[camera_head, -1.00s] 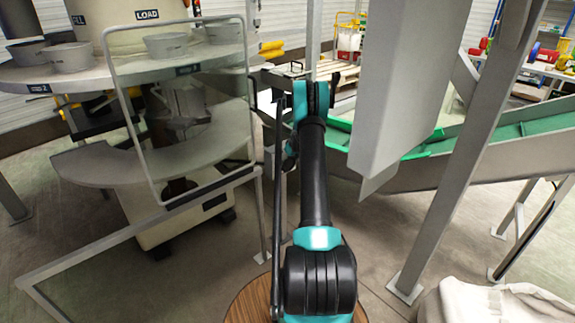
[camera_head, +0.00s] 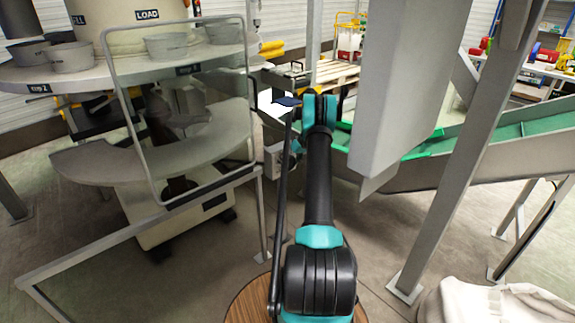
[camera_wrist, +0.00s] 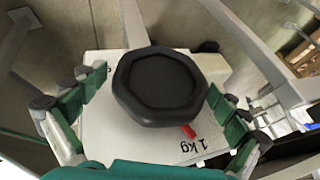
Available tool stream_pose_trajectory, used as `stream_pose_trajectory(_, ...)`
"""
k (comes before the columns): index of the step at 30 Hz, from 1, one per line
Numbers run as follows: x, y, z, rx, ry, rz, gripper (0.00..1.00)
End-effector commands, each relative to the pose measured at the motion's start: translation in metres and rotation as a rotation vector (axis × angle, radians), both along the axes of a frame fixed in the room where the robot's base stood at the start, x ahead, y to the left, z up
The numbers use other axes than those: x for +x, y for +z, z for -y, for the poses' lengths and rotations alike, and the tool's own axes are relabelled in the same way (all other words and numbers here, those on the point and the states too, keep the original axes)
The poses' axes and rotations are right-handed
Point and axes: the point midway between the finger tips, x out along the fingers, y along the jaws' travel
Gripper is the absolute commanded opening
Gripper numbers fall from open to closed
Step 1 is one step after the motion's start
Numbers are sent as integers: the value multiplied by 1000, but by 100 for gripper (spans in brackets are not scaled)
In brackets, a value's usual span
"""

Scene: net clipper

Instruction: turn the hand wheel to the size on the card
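In the wrist view a black hand wheel (camera_wrist: 160,86), a rounded polygon with a sunken face, sits on a pale grey box (camera_wrist: 128,140). A red pointer (camera_wrist: 188,131) shows at its lower rim, near the upside-down mark "1 kg" (camera_wrist: 192,146) on the box. My gripper (camera_wrist: 155,85) is open, its green-padded fingers to the left and right of the wheel; no clear contact shows. I cannot make out a size card in either view. In the head view my arm hides the wheel.
A round machine with several grey cups (camera_head: 166,46) and a wire-framed clear guard (camera_head: 180,110) stands left. A grey chute (camera_head: 410,80) and a steel post (camera_head: 462,150) stand close right of my arm. A green conveyor (camera_head: 520,130) runs behind them.

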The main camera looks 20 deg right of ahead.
Motion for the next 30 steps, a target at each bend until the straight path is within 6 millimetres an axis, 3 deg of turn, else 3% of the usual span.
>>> stream_pose_trajectory(11,-2,8,4,-1,-1,0,100)
stream_pose_trajectory(24,-23,80,39,1,-2,-1,100)
stream_pose_trajectory(30,-29,99,50,-1,-1,0,100)
